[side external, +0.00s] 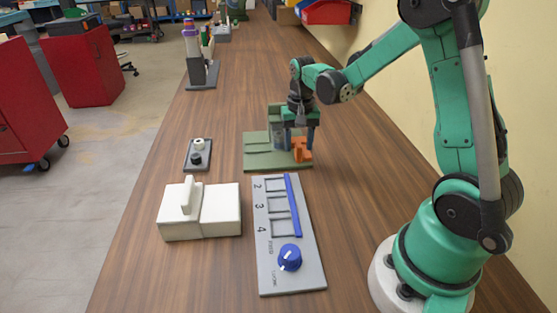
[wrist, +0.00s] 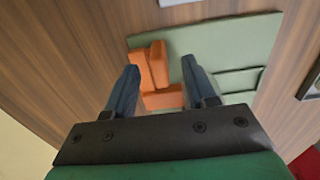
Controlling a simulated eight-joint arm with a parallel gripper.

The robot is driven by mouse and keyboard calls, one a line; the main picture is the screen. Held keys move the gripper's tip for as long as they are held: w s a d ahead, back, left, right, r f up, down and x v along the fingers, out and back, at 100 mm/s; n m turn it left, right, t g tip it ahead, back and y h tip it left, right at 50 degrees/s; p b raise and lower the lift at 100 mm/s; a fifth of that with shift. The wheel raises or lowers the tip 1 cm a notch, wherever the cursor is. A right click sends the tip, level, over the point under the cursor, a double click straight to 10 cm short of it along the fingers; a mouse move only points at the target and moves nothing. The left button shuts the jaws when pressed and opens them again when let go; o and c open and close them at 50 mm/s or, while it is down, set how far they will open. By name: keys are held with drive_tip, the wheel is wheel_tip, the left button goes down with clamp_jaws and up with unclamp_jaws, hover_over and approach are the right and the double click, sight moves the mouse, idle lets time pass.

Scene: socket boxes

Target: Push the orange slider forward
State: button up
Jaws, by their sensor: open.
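The orange slider (side external: 302,151) sits on the green socket box base (side external: 262,162), at its right side in the side view. The orange slider also shows in the wrist view (wrist: 152,66), with the green base (wrist: 245,40) around and beside it. My gripper (side external: 297,140) is right at the slider, pointing down. In the wrist view my gripper (wrist: 161,72) has its two blue-grey fingers apart, with part of the orange slider showing between them. I cannot tell whether a finger touches the slider. Part of the slider is hidden by the gripper in the side view.
A grey panel (side external: 272,281) with a blue knob (side external: 289,257) and blue strip stands in front. A white box (side external: 218,213) and a small dark block (side external: 198,155) are to the left. A grey holder (side external: 203,72) stands farther back.

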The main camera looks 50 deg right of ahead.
drive_tip(key=shift+f, duration=0.1)
clamp_jaws()
idle(1.4)
